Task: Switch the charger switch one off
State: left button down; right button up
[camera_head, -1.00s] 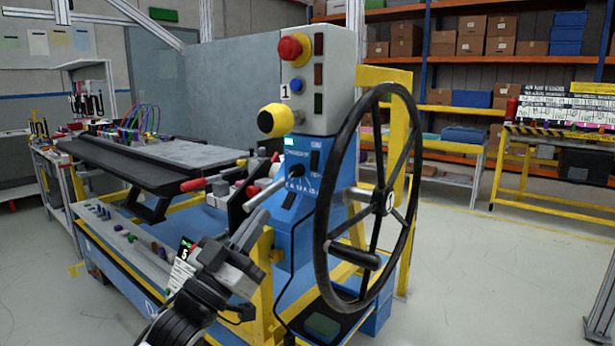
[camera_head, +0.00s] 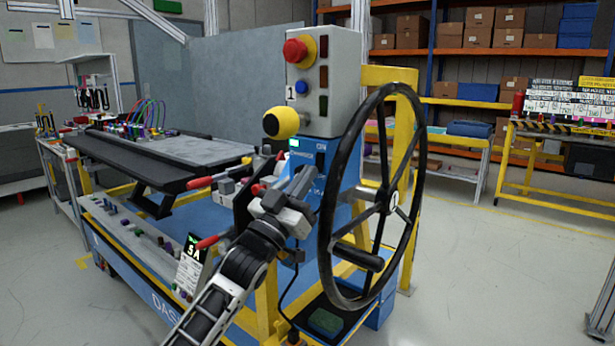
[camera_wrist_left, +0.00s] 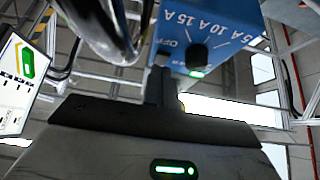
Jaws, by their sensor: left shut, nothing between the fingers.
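The blue charger box (camera_head: 345,165) stands on the cart under the grey control post, with a small lit green display (camera_head: 294,142) at its upper left. My left gripper (camera_head: 304,180) is shut and empty, its fingertips in front of the lower part of the box face. It covers the knob and switches there in the head view. In the left wrist view, the shut fingers (camera_wrist_left: 160,84) are close to the blue panel (camera_wrist_left: 222,30). A black knob (camera_wrist_left: 197,57) sits beside the OFF, 15 A, 10 A and 5 A markings. I cannot tell whether the fingertips touch the panel. My right gripper is out of view.
A large black handwheel (camera_head: 330,215) stands just right of my left gripper. Red-handled levers (camera_head: 200,183) and a 5 A card (camera_head: 190,262) are to the left.

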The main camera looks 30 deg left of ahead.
pick_arm(q)
jog(key=shift+w, duration=0.35)
jog(key=shift+w+d+f+t+b, duration=0.1)
jog(key=shift+w+f+t+b, duration=0.25)
jog(key=shift+b, duration=0.9)
jog(key=shift+r, duration=0.15)
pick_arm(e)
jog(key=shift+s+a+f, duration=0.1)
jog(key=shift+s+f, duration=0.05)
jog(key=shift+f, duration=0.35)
